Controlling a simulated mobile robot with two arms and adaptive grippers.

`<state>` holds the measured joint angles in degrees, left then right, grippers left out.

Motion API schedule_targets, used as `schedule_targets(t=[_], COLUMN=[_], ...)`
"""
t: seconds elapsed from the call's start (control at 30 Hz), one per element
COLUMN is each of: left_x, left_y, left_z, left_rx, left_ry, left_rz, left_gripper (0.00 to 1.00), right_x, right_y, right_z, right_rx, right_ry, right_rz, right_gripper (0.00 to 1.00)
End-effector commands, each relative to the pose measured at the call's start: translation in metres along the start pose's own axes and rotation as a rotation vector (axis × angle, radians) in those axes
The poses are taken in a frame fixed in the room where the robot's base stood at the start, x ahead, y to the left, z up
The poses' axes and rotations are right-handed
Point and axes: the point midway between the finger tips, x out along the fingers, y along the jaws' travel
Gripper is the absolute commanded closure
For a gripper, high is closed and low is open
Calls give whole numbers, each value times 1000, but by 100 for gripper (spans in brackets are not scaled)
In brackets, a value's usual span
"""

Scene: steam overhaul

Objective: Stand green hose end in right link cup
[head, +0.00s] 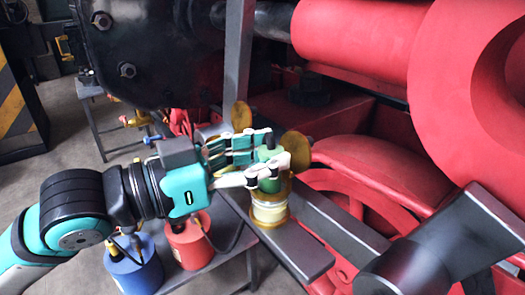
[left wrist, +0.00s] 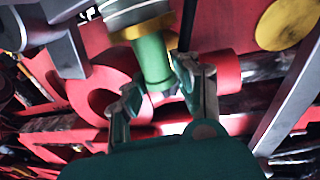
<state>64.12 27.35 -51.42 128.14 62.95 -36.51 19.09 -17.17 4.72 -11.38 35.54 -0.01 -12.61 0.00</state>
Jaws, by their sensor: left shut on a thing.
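The green hose end (head: 271,186) is between the fingers of my left gripper (head: 268,168), upright above the end of a grey bar. In the left wrist view it is a green cylinder (left wrist: 151,60) with a brass ring against its far end. My left gripper (left wrist: 160,88) is shut on it there. Directly below the green part, in the head view, is a pale cylinder with brass rims (head: 270,212), seemingly a cup on the bar. The fingers hide part of the green piece, and I cannot tell how deep it sits. My right gripper is not in view.
A blue can (head: 136,270) and a red can (head: 190,243) stand on a grey bench left of the bar. Brass discs (head: 241,115) (head: 296,148) are close behind the gripper. Large red machine parts (head: 360,45) fill the right side.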

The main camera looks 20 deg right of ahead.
Motion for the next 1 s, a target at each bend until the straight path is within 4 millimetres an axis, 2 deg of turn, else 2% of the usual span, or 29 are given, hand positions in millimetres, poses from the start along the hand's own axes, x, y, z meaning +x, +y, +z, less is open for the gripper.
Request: schedule_targets(t=[0.4, 0.43, 0.63, 1.0], left_x=[0, 0, 0, 0], left_y=[0, 0, 0, 0], left_z=[2, 2, 2, 3], left_rx=[1, 1, 1, 0], left_ry=[1, 1, 1, -1], left_rz=[-1, -1, -1, -1], left_gripper=[100, 69, 43, 43], right_x=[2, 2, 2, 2], right_y=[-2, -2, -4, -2], right_z=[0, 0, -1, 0], right_rx=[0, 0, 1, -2], right_ry=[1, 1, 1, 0], right_rz=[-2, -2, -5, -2], right_gripper=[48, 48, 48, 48])
